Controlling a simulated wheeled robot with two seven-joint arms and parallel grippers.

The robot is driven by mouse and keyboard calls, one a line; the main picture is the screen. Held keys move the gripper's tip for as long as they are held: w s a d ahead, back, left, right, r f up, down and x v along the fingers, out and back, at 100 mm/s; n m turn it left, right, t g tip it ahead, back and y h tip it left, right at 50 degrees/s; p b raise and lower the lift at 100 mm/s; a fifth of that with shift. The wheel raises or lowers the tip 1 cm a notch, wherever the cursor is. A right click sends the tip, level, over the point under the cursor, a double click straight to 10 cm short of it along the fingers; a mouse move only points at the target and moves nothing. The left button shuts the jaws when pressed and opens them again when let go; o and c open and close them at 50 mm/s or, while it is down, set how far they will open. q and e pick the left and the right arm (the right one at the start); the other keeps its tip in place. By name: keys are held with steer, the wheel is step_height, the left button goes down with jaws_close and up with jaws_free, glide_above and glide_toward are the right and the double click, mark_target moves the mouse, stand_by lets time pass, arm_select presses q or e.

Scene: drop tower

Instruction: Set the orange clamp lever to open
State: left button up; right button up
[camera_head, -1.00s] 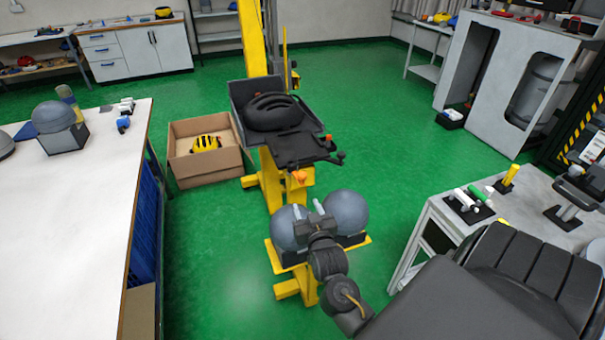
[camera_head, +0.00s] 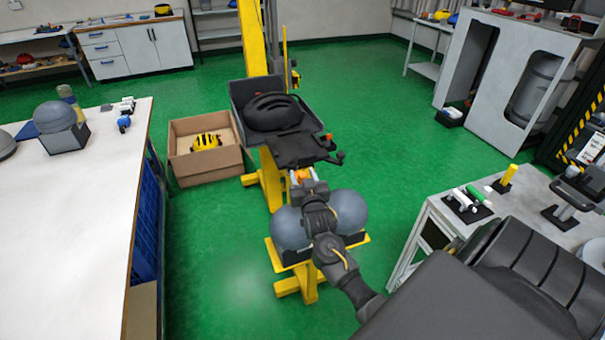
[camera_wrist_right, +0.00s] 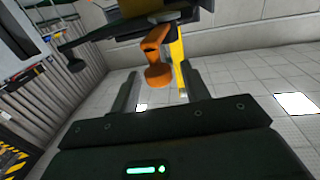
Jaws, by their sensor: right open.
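The orange clamp lever (camera_head: 301,174) shows just below the black carriage plate (camera_head: 300,150) of the yellow drop tower (camera_head: 253,40). My right gripper (camera_head: 301,177) is close to the lever, its fingers on either side of it in the head view. In the right wrist view the orange lever (camera_wrist_right: 157,60) hangs down with a rounded end, between the two open fingertips (camera_wrist_right: 158,80) and seemingly a little beyond them. I cannot tell whether a finger touches it. The gripper body hides part of the tower below the lever. My left gripper is not in view.
A black helmet (camera_head: 272,111) rests on the carriage above the lever. Two grey headforms (camera_head: 348,208) stand on the yellow base below my right arm. A cardboard box (camera_head: 183,168) with a yellow helmet is to the left. White tables (camera_head: 100,175) flank the green floor.

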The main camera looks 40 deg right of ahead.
steer(key=shift+w+d, duration=0.2)
steer(key=shift+w, duration=0.15)
steer(key=shift+c, duration=0.4)
jaws_close()
